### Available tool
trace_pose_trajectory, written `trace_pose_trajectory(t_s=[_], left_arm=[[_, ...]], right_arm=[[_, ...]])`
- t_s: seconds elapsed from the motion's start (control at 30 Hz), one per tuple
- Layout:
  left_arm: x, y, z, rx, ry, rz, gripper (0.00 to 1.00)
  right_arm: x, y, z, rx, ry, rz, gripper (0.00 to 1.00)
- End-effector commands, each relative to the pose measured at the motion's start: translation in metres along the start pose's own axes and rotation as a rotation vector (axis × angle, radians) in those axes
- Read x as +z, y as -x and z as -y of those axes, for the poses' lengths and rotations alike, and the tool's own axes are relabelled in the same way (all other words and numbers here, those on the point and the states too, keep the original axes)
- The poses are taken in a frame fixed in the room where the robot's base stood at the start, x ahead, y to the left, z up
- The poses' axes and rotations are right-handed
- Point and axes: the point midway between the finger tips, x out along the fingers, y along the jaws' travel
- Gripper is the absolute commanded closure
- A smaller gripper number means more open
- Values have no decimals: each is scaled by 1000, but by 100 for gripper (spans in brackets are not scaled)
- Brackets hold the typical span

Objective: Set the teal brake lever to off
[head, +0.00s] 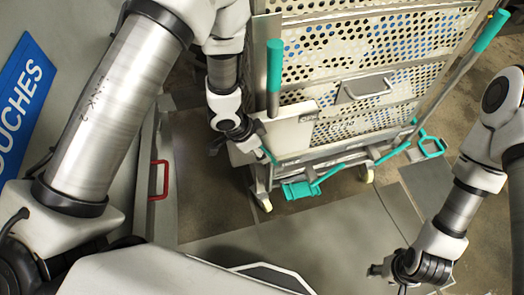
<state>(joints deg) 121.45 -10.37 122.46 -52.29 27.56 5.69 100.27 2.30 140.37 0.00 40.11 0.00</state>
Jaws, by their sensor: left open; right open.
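A trolley with perforated shelves stands at the upper centre of the head view. Low on its frame is a teal pedal-like lever (300,188) with a thin teal arm rising to the right. A teal loop-shaped handle (430,146) sticks out at the trolley's lower right. I cannot tell for sure which of the two is the brake lever. My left gripper (240,146) is open beside the trolley's left corner, above and left of the pedal; its fingers are partly hidden. My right gripper (384,271) is open over the floor at the lower right, apart from the trolley.
Teal-gripped upright handles (274,66) and (490,31) stand at the trolley's two sides. A grey box (290,130) sits on its near face. A red handle (158,180) is on the panel at left. Grey floor (330,235) lies clear before the trolley.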

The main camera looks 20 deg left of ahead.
Motion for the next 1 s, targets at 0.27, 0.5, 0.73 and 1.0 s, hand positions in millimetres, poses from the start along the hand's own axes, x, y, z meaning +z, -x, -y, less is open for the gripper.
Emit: trace_pose_trajectory(t_s=[0.27, 0.5, 0.73, 1.0], left_arm=[[0, -8, 0, 0, 0, 0, 58], [0, -8, 0, 0, 0, 0, 100], [-3, -4, 0, 1, -2, 19, 100], [-11, -2, -1, 2, -1, 114, 100]], right_arm=[[0, 0, 0, 0, 0, 0, 50], [0, 0, 0, 0, 0, 0, 50], [0, 12, 0, 0, 0, 1, 50], [0, 55, 0, 0, 0, 0, 50]])
